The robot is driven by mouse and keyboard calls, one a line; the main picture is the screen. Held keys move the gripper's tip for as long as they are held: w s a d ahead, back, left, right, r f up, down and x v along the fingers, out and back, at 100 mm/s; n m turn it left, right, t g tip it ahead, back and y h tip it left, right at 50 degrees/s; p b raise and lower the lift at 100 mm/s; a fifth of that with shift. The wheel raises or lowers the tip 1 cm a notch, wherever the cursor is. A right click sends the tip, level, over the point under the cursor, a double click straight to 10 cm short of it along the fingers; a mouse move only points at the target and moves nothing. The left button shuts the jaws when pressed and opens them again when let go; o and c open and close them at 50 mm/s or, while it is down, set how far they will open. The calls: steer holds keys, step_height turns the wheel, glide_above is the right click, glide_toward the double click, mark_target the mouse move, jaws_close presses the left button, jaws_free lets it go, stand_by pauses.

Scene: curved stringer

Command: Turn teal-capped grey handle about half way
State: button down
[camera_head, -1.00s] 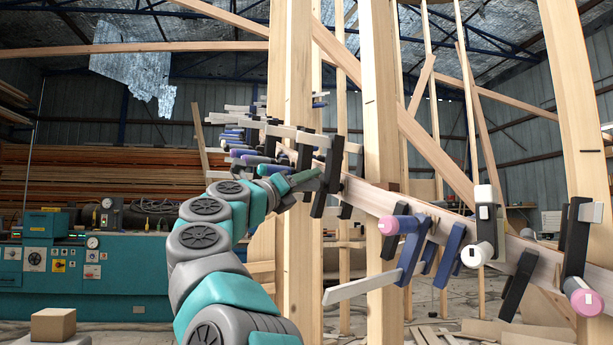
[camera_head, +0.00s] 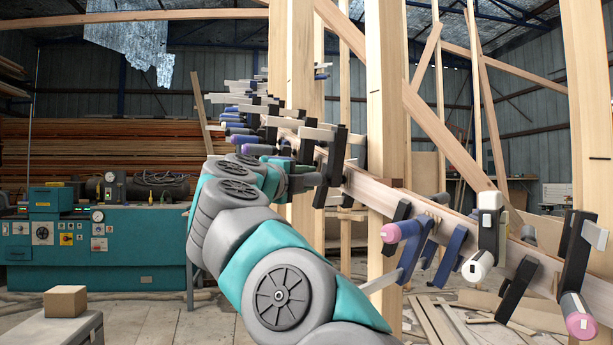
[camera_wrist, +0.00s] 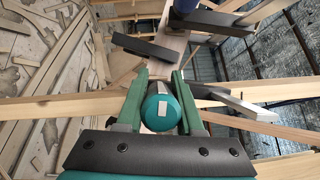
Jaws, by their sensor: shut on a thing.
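The teal-capped grey handle (camera_wrist: 161,113) points toward the wrist camera, its round teal cap carrying a pale grey mark. My gripper (camera_wrist: 162,98) has its two green fingers on either side of the cap and is shut on the handle. In the head view my gripper (camera_head: 285,168) is at the near side of a dark clamp (camera_head: 334,168) on the wooden stringer (camera_head: 372,190). My own arm hides most of the handle there.
A pink-capped clamp handle (camera_head: 391,233), a white-capped one (camera_head: 474,268) and another pink-capped one (camera_head: 578,318) stick out to the right. Several more clamps crowd the stringer behind my gripper. Upright timber posts (camera_head: 387,100) stand close by.

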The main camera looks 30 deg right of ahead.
steer(key=shift+n, duration=0.8)
steer(key=shift+y, duration=0.3)
steer(key=c, duration=0.5)
jaws_free()
steer(key=shift+f, duration=0.1)
steer(key=shift+c, duration=0.2)
steer(key=v, duration=0.7)
steer(key=shift+a+b, duration=0.4)
steer(key=shift+b, duration=0.05)
steer(key=shift+s, duration=0.15)
